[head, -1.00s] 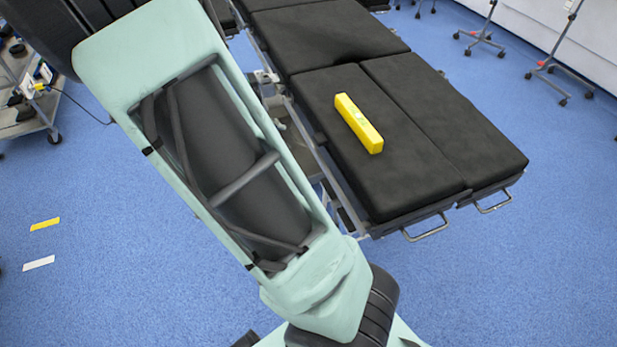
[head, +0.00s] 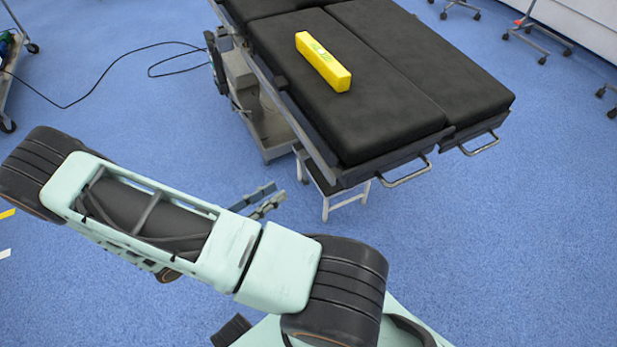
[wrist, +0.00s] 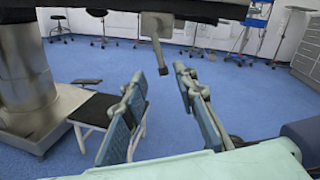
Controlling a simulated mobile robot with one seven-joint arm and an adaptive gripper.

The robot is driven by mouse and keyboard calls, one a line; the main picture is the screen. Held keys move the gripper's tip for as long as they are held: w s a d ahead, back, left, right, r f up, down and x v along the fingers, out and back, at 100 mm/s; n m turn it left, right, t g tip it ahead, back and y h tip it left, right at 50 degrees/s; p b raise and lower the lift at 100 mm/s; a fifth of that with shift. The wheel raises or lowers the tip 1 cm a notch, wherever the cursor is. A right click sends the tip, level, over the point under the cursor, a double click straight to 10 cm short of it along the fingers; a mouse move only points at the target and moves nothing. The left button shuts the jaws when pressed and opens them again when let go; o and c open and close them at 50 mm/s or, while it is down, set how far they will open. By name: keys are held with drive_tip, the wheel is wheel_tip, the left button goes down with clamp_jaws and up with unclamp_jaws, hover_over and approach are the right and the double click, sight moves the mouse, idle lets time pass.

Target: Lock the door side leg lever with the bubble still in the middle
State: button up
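A yellow spirit level (head: 322,62) lies lengthwise on the left black leg section (head: 350,115) of the operating table; its bubble is too small to read. The right leg section (head: 425,65) lies beside it at about the same height. In the wrist view, a dark lever-like bar (wrist: 158,45) hangs from the table's underside (wrist: 115,6). My gripper (wrist: 160,78) is open and empty, its two fingers pointing toward the bar, whose lower end shows between the fingertips. In the head view my gripper (head: 269,201) is low, left of the table's near end. I cannot tell which side is the door side.
A small stool with a dark seat (wrist: 96,110) stands under the table, close to my left finger. The table's column (wrist: 25,75) is at the left. A black cable (head: 110,65) lies on the floor.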

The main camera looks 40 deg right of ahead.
sight(305, 176)
drive_tip(key=d+b, duration=0.2)
drive_tip(key=d, duration=0.8)
drive_tip(key=shift+s+d, duration=0.1)
drive_tip(key=shift+d, duration=0.15)
clamp_jaws()
